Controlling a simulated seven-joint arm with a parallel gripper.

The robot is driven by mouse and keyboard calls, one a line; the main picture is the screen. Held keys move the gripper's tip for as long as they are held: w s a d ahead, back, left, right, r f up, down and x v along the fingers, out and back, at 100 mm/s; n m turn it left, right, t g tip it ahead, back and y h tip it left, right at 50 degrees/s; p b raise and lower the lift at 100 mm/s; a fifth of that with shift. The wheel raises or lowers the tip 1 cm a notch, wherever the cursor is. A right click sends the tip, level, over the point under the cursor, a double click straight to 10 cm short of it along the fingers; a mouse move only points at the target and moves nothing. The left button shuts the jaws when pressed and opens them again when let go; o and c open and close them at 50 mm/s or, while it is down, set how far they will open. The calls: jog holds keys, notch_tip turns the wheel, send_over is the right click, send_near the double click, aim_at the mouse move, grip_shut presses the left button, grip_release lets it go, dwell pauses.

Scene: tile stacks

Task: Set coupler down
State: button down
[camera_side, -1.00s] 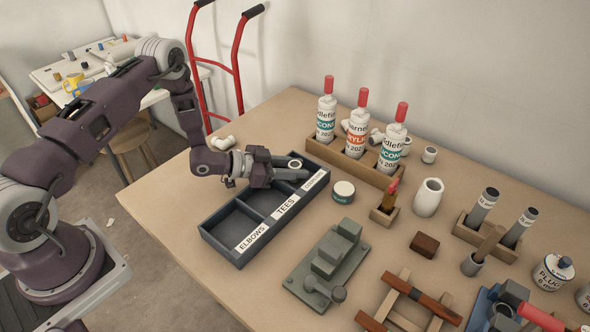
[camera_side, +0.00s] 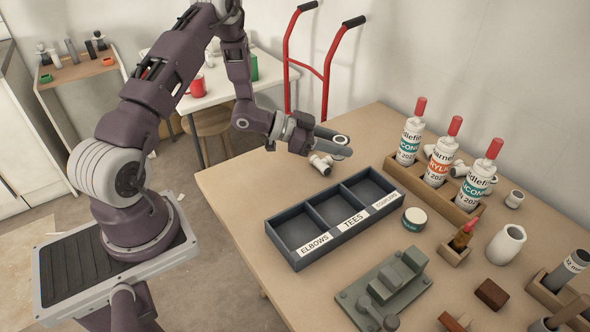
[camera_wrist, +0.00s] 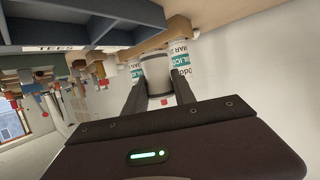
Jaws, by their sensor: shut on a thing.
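My gripper (camera_side: 338,145) is shut on a pale grey, tube-like coupler (camera_side: 341,139), held above the table beyond the tray's far side. In the wrist view the coupler (camera_wrist: 157,75) sits between the two dark fingers (camera_wrist: 158,92). The dark blue-grey tray (camera_side: 300,262) has three compartments labelled ELBOWS, TEES and COUPLERS. All three look empty in the side view. The tray (camera_wrist: 100,35) also shows at the top of the wrist view, which is upside down. A white pipe fitting (camera_side: 320,165) lies on the table just below my gripper.
Red-capped bottles (camera_side: 440,160) stand in a wooden rack (camera_side: 425,188) at the right, with white fittings behind. A small round jar (camera_side: 414,219) is near the tray's right end. A grey-green block fixture (camera_side: 385,290) stands in front. The table's left part is clear.

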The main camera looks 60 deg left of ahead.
jog(key=s+a, duration=0.8)
jog(key=f, duration=1)
jog(key=shift+s, duration=0.25)
jog(key=shift+f, duration=0.1)
jog(key=c, duration=1)
grip_release()
jog(key=shift+c, duration=0.2)
